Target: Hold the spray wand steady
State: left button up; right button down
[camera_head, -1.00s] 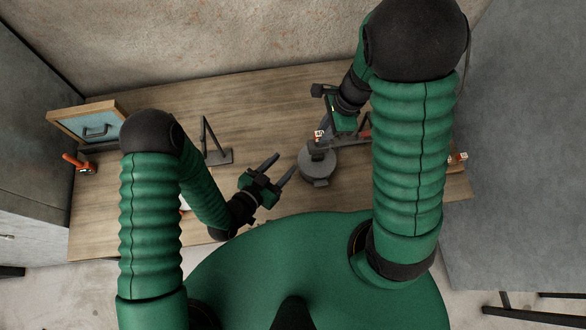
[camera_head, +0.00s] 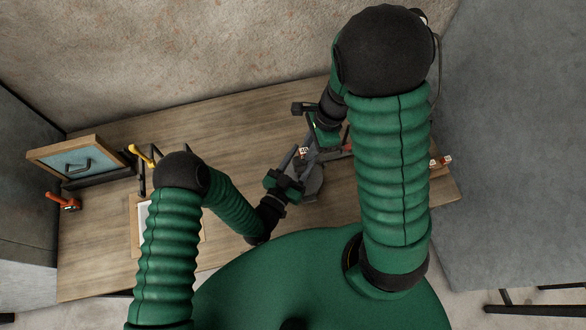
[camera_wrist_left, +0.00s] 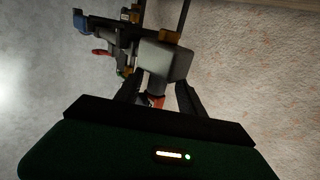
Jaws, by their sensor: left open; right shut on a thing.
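My right gripper (camera_head: 318,143) points down over the right half of the bench. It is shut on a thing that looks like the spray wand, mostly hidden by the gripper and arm. A small red part (camera_head: 347,147) shows beside it. My left gripper (camera_head: 297,158) is open, with its fingers close to the right gripper. In the left wrist view, a grey block (camera_wrist_left: 165,60) with orange-yellow parts lies just beyond the open fingers, and a red piece (camera_wrist_left: 156,101) shows between them. I cannot tell whether the fingers touch anything.
A round grey pot (camera_head: 311,187) stands under the left gripper, partly hidden. The wooden bench (camera_head: 230,130) is clear towards the wall.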

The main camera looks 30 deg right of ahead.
pick_arm(q)
jog(key=shift+w+d, duration=0.15)
jog(key=shift+d, duration=0.05)
jog(key=shift+c, duration=0.5)
jog(key=shift+a, duration=0.1)
grip_shut()
jog(key=shift+w+a, duration=0.15)
jog(key=shift+w, duration=0.05)
dwell(0.9)
jog(key=shift+c, duration=0.8)
grip_release()
jog(key=shift+s, duration=0.2)
